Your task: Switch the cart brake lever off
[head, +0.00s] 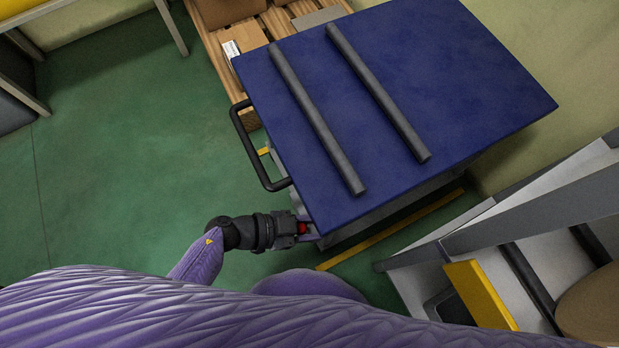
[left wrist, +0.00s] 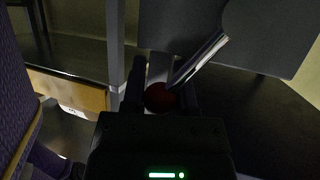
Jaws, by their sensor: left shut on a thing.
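The blue-topped cart (head: 460,60) stands at the upper middle of the head view. Its brake lever shows as a red knob (head: 303,229) at the cart's near left corner, under the edge of the top. In the left wrist view the dark red ball knob (left wrist: 160,97) sits at the end of a pale metal rod. My left gripper (head: 301,228) is shut on the knob, with its fingers (left wrist: 162,92) on both sides of it. The lever's pivot is hidden in the head view. My right gripper is not in view.
Two dark bars (head: 375,90) lie on the cart top. A black handle (head: 247,155) sticks out on the cart's left side. A wooden pallet with boxes (head: 240,42) is behind. A grey rack (head: 540,225) stands at the right. Green floor is clear at the left.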

